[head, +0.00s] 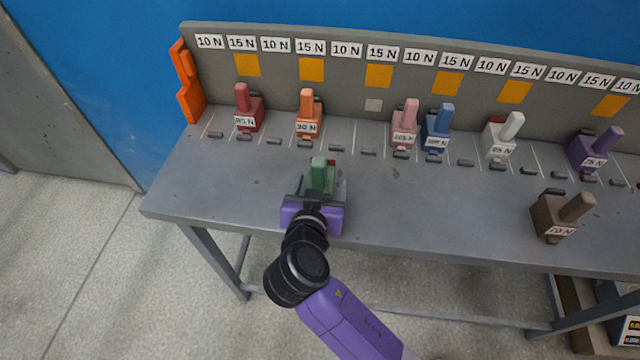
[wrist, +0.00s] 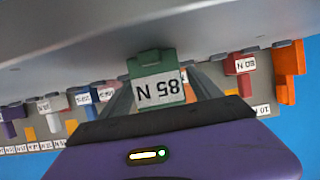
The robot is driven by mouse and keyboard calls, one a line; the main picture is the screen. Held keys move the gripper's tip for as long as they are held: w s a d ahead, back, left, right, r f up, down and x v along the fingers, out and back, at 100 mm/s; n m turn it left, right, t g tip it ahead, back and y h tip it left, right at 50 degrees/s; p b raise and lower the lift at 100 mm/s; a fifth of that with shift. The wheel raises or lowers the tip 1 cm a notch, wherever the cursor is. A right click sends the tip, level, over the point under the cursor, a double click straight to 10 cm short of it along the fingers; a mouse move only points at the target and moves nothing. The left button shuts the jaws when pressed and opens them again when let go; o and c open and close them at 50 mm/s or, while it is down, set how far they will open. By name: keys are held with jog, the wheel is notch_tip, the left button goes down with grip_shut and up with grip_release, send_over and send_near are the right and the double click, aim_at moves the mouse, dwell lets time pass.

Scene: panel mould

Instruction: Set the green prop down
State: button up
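The green prop (head: 319,168) is at the front-left part of the grey bench, between the fingers of my gripper (head: 321,184). In the wrist view the green prop (wrist: 152,70) shows upside down, with a white label that appears to read 85 N. The fingers (wrist: 160,95) lie along both its sides and look shut on it. The gripper hides part of the prop in the head view. I cannot tell whether its base touches the bench.
The bench (head: 230,185) has a row of slots along its back. Red (head: 246,108), orange (head: 307,115), pink (head: 405,125), blue (head: 438,128), white (head: 503,135) and purple (head: 594,150) props stand there. A brown prop (head: 560,218) stands near the front right. The front-left bench top is clear.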

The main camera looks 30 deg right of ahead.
jog(key=shift+r, duration=0.2)
jog(key=v, duration=1.2)
jog(key=shift+f, duration=0.15)
